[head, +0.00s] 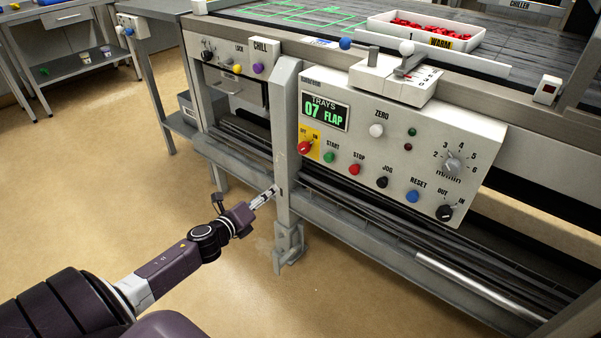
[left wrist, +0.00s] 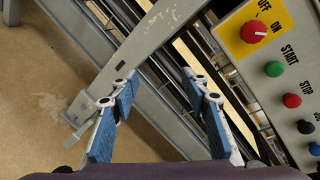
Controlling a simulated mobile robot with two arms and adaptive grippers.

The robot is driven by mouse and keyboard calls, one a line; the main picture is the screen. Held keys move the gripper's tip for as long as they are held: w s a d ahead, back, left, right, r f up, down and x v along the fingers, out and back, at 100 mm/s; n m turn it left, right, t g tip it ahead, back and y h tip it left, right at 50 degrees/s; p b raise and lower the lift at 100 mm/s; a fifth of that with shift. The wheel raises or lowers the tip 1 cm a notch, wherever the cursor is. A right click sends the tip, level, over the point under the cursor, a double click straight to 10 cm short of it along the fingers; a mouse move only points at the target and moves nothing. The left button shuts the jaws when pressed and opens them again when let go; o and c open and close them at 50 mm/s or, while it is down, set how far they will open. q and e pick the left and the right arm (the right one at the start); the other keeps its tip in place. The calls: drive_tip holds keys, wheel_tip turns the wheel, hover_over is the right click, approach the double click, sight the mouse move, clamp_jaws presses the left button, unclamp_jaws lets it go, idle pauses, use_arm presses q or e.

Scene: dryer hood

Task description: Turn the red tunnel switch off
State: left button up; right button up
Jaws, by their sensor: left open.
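The red tunnel switch (head: 305,148) is a red rotary knob on a yellow plate marked OFF and ON, at the left end of the control panel (head: 345,175). In the left wrist view the knob (left wrist: 253,32) is at the upper right, and its white mark points toward ON. My left gripper (head: 272,191) is below and left of the knob, apart from it, near the grey upright post. In the left wrist view its fingers (left wrist: 160,76) are spread with nothing between them. My right gripper is not in view.
A green START button (head: 328,157), red STOP button (head: 354,169) and other knobs sit right of the switch. The grey post (head: 287,130) stands just left of the panel. Rails run below the panel. Open floor lies to the left.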

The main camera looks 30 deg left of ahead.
use_arm(q)
wheel_tip(320, 180, up, 4)
drive_tip(key=w+m+t+h+b, duration=0.1)
drive_tip(key=w+m+b, duration=0.1)
drive_tip(key=m, duration=0.1)
drive_tip(key=m+t+h+b, duration=0.2)
drive_tip(key=m, duration=0.4)
approach(301, 150)
drive_tip(key=w, duration=0.3)
drive_tip(key=shift+w+d, duration=0.2)
drive_tip(key=shift+w, duration=1.4)
drive_tip(key=shift+w+d, duration=0.2)
drive_tip(key=shift+w, duration=1.45)
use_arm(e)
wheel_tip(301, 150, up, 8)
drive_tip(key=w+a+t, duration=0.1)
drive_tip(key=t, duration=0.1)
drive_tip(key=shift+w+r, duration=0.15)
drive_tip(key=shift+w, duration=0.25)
use_arm(q)
drive_tip(key=c, duration=1.2)
